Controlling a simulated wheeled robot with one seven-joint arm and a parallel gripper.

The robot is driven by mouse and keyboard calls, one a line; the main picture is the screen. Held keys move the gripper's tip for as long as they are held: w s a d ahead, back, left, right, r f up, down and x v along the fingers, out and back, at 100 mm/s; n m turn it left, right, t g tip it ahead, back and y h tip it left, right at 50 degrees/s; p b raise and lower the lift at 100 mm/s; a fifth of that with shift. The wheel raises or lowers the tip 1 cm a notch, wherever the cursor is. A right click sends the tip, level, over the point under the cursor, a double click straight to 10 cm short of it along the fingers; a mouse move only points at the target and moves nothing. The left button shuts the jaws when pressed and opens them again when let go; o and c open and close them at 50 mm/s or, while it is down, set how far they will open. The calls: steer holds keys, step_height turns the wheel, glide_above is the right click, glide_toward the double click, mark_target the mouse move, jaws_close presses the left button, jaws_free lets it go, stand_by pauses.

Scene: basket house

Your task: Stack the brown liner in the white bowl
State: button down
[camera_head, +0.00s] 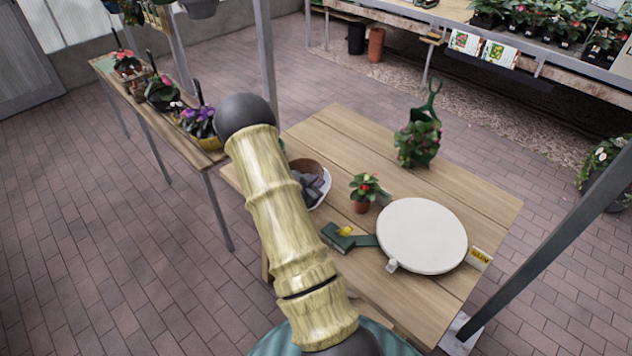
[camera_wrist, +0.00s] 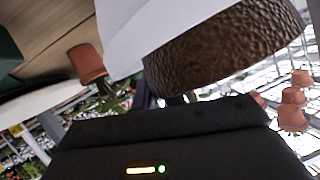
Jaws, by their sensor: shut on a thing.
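The brown liner (camera_head: 303,165) shows in the head view just right of my arm, at the table's left side. The white bowl (camera_head: 321,201) shows as a pale edge below and right of it. My grey gripper (camera_head: 313,186) is at them and shut on the liner. In the wrist view the liner (camera_wrist: 225,50) is a rough, dark brown curved shell close above the gripper. The white bowl (camera_wrist: 125,45) overlaps the liner's left part there. My arm and gripper hide much of both, and I cannot tell how deep the liner sits in the bowl.
A potted red-flowered plant (camera_head: 363,191) stands just right of the bowl. A green tool (camera_head: 345,238) and a round white disc (camera_head: 422,235) lie nearer the front. The wooden table (camera_head: 465,187) has free room at the back right.

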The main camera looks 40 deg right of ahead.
steer(key=shift+s+d+f+b, duration=0.25)
steer(key=shift+f+b, duration=0.1)
steer(key=shift+f, duration=0.1)
steer(key=c, duration=1.7)
jaws_free()
steer(key=shift+a+r, duration=0.1)
steer(key=shift+w+r+p, duration=0.1)
steer(key=shift+r+p, duration=0.55)
steer(key=shift+p, duration=0.05)
steer(key=b+v, duration=0.2)
steer(key=v, duration=1)
steer(key=shift+f, duration=0.1)
